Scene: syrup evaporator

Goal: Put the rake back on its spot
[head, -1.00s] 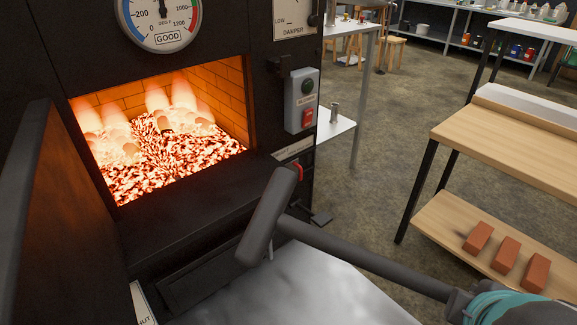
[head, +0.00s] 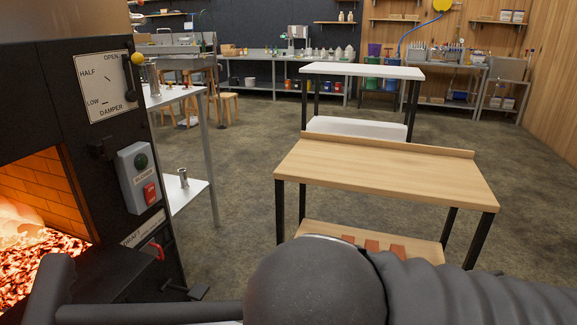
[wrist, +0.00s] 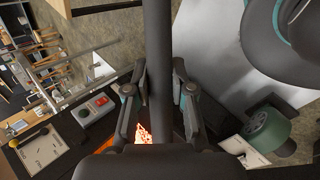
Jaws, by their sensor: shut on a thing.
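The rake (head: 150,313) is a dark grey bar with a crosswise head (head: 42,290) at the lower left of the head view. Its head shows in front of the firebox opening; whether it touches anything I cannot tell. In the wrist view the rake's handle (wrist: 158,60) runs straight up between the fingers of my gripper (wrist: 158,98), which are shut on it. In the head view the gripper is hidden behind my arm.
The furnace (head: 75,160) stands at left, its fire (head: 40,265) glowing in the open firebox. A wooden bench (head: 385,175) with bricks (head: 372,246) below stands ahead. Floor between them is clear.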

